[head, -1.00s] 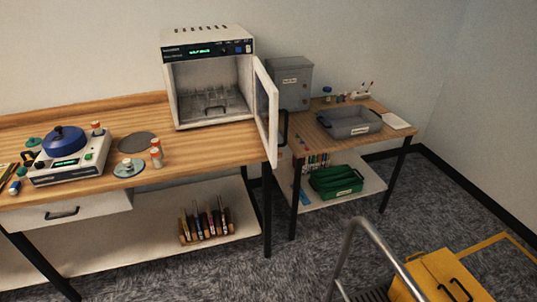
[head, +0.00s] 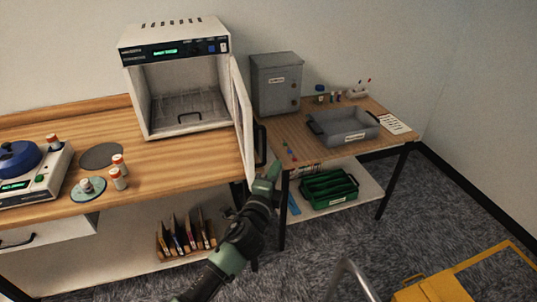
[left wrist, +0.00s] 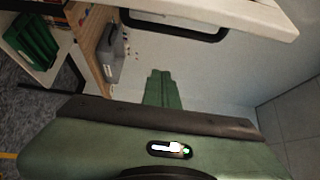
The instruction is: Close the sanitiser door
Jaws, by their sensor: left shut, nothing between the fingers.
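The white sanitiser (head: 175,50) stands at the right end of the long wooden bench. Its door (head: 241,105) hangs open at the right, swung out toward me, with a black handle (head: 261,143) on its outer face. Inside is a wire rack (head: 186,104). My left gripper (head: 272,171) is shut and empty, just right of the door's lower edge and below the handle in the picture. In the left wrist view the shut green fingers (left wrist: 161,88) point toward the door's outer side, with the handle (left wrist: 172,30) across the top. I cannot tell whether they touch it.
A smaller table at the right holds a grey cabinet (head: 276,84) and a grey tray (head: 343,128); a green crate (head: 328,189) sits on its shelf. Capped bottles (head: 119,165) stand on the long bench. A yellow cart (head: 432,292) is at lower right.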

